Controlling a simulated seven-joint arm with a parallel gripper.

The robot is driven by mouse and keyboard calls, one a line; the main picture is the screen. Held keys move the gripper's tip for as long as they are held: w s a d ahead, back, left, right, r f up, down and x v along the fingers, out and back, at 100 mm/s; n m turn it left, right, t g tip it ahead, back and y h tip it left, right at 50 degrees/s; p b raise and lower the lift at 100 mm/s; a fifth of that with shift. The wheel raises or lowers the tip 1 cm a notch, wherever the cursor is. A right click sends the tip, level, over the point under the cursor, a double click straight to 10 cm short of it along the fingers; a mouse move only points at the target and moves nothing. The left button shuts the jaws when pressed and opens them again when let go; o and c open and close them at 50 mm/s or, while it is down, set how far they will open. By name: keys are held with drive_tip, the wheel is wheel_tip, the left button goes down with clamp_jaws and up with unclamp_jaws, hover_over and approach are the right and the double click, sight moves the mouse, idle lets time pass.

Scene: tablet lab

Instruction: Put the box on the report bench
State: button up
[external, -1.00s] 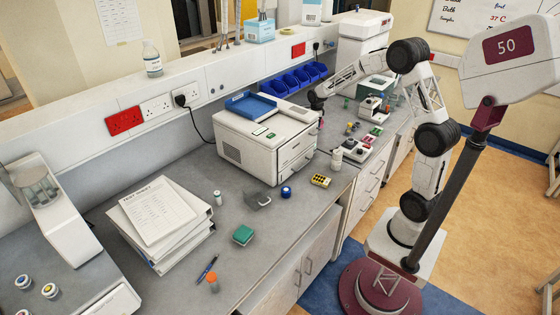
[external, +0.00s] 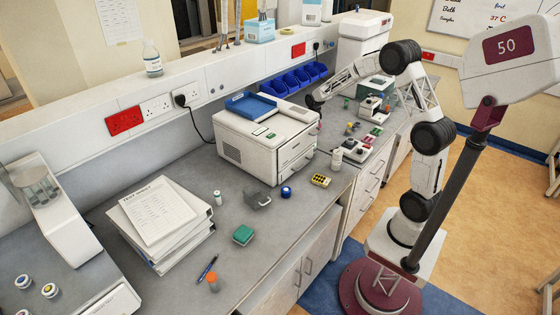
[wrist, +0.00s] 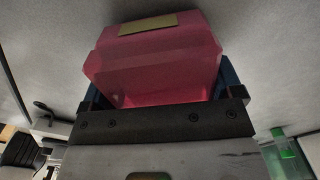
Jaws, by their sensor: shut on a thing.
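A translucent pink box (wrist: 150,65) with a tan label fills the middle of the wrist view. My gripper (wrist: 160,95) is shut on it, with dark blue fingers at its two sides. In the external view my gripper (external: 316,107) is just beyond the right rear of the white printer-like machine, above the far stretch of bench. The box is too small and too hidden there to make out clearly. The grey bench (external: 150,180) in front carries a stack of binders with a printed sheet (external: 152,208) on top.
The white machine (external: 240,150) with a blue tray stands between my gripper and the near bench. Blue bins (external: 293,82) line the wall behind. A green box (external: 243,235), a grey item (external: 258,200) and small vials stand on the near bench, with bare patches between them.

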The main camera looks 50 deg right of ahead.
drive_tip(key=shift+f, duration=0.35)
drive_tip(key=o, duration=0.7)
drive_tip(key=shift+o, duration=0.2)
wheel_tip(320, 180, up, 12)
drive_tip(key=shift+r, duration=0.1)
drive_tip(key=shift+r, duration=0.1)
idle(0.8)
